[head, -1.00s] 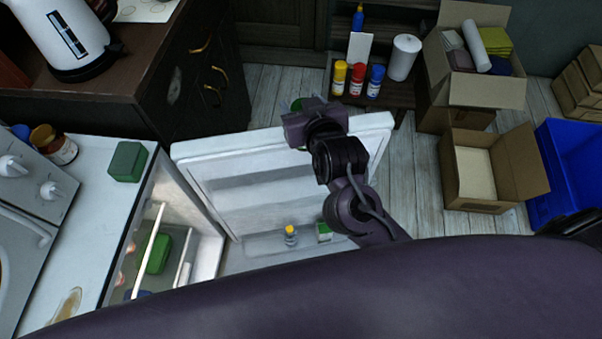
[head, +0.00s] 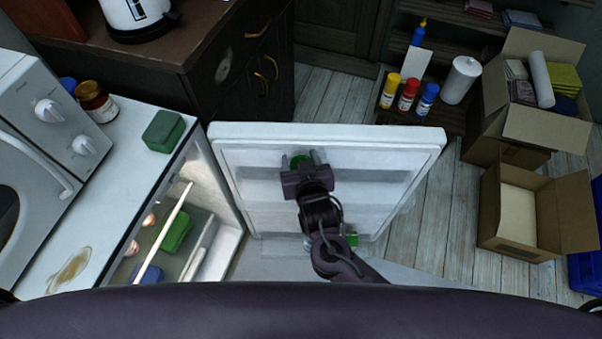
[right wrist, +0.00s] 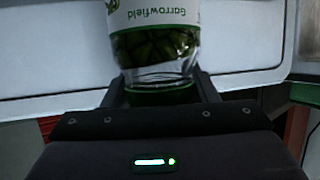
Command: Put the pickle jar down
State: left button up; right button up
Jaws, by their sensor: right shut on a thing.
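My right gripper (head: 300,168) is shut on the pickle jar (right wrist: 155,42). In the right wrist view the jar is clear glass with dark green pickles, a white "Garrowfield" label and a green lid held between the fingers. In the head view only a bit of green of the jar (head: 302,161) shows past the gripper. The gripper and jar are in front of the inner face of the open fridge door (head: 325,139); I cannot tell whether the jar touches a door shelf. My left gripper is not in view.
The open fridge (head: 225,243) holds a green container (head: 176,231). A green box (head: 164,131), a brown jar (head: 96,101) and a microwave (head: 35,130) sit on its top. A small green-and-white item (head: 351,240) is low in the door. Cardboard boxes (head: 545,215) stand at right.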

jog(key=shift+f, duration=3.05)
jog(key=shift+f, duration=0.15)
jog(key=o, duration=1.4)
jog(key=shift+f, duration=0.1)
jog(key=v, duration=1.2)
